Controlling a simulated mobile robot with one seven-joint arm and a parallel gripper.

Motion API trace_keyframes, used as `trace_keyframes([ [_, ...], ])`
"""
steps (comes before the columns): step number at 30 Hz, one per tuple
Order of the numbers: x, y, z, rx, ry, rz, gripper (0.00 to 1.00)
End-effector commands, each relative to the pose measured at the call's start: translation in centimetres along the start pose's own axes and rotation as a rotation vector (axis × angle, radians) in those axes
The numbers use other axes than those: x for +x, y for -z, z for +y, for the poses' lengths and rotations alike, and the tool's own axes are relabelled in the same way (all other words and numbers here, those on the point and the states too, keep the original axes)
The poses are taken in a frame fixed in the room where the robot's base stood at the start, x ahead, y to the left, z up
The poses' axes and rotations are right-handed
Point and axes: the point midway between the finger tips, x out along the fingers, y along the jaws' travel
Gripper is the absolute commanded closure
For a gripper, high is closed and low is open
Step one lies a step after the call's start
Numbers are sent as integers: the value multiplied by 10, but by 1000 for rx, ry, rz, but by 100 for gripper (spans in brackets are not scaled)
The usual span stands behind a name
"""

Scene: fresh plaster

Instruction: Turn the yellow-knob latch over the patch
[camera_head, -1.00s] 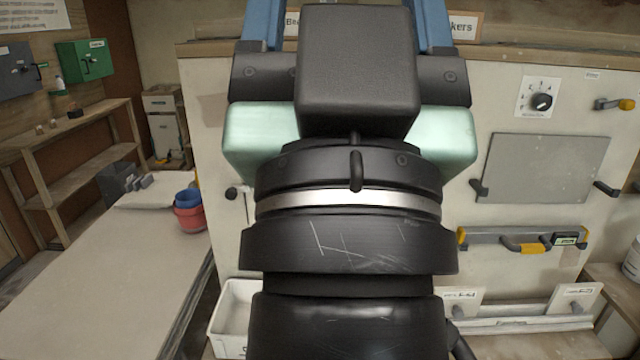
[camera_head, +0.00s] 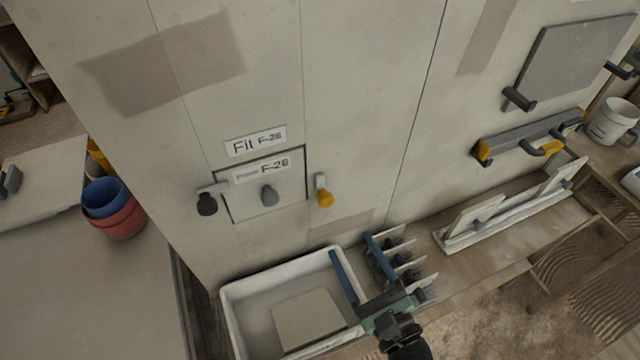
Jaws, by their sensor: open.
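The yellow-knob latch (camera_head: 324,191) is on the wall just right of the patch, its arm pointing up and its yellow knob hanging at the lower end.
A white tub (camera_head: 228,300) with a square plate (camera_head: 308,322) inside stands below the patch. A rack of small panels (camera_head: 408,262) is close to my gripper's right. A trowel-like tool (camera_head: 520,138) hangs farther right. Blue and red buckets (camera_head: 118,222) stand at left.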

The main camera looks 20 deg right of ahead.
Motion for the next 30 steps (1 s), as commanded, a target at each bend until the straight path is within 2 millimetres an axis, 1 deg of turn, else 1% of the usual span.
trace_keyframes([
  [2, 0, 2, -1, 35, 8, -1, 31],
  [5, 12, 2, -1, 39, 8, -3, 31],
  [8, 31, 0, -1, 36, 6, -5, 31],
  [15, 82, 1, -1, 32, 6, -3, 31],
  [18, 100, 1, -1, 31, 5, -3, 31],
  [21, 113, 2, -1, 32, 7, -3, 31],
  [25, 122, 2, -1, 30, 6, -2, 31],
  [30, 126, 2, -1, 31, 7, -1, 31],
])
